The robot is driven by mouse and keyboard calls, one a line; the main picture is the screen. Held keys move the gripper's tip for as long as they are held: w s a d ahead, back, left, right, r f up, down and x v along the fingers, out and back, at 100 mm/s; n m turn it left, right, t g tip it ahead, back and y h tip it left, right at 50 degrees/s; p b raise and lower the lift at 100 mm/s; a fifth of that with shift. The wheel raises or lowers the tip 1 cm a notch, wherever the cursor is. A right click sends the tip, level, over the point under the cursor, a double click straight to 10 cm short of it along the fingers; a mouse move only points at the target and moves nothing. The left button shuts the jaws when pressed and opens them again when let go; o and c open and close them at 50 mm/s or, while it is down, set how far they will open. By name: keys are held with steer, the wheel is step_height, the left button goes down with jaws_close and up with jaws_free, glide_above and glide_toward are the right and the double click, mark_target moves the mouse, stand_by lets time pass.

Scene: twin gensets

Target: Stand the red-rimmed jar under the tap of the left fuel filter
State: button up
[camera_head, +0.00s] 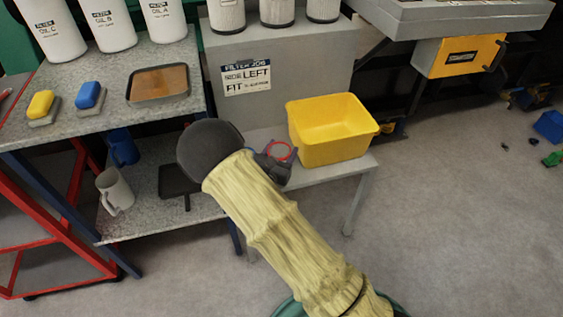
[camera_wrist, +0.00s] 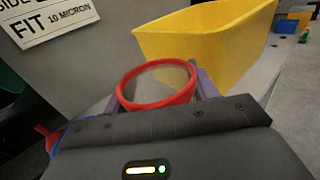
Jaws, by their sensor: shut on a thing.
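The red-rimmed jar (camera_head: 280,151) is at the low grey bench, left of the yellow bin, and is partly hidden by my gripper. In the wrist view its red rim (camera_wrist: 157,103) faces up, and the jar looks upright and open. My gripper (camera_head: 274,165) is shut on the jar, with purple fingers on both sides of it in the wrist view. I cannot tell whether the jar's base touches the bench top. No left fuel filter with a tap can be made out in either view.
A yellow bin (camera_head: 330,130) stands close right of the jar on the bench (camera_head: 325,172). A steel table (camera_head: 110,110) with sponges and a tray (camera_head: 158,84) is left. Open floor lies right.

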steer(key=shift+f+b, duration=0.85)
steer(key=shift+f, duration=1.4)
steer(key=shift+f, duration=0.15)
steer(key=o, duration=1)
steer(key=shift+c, duration=0.2)
steer(key=shift+s+a+r, duration=0.1)
steer(key=shift+s+r, duration=0.1)
steer(key=p+v, duration=0.3)
steer(key=v, duration=0.8)
steer(key=shift+s, duration=0.3)
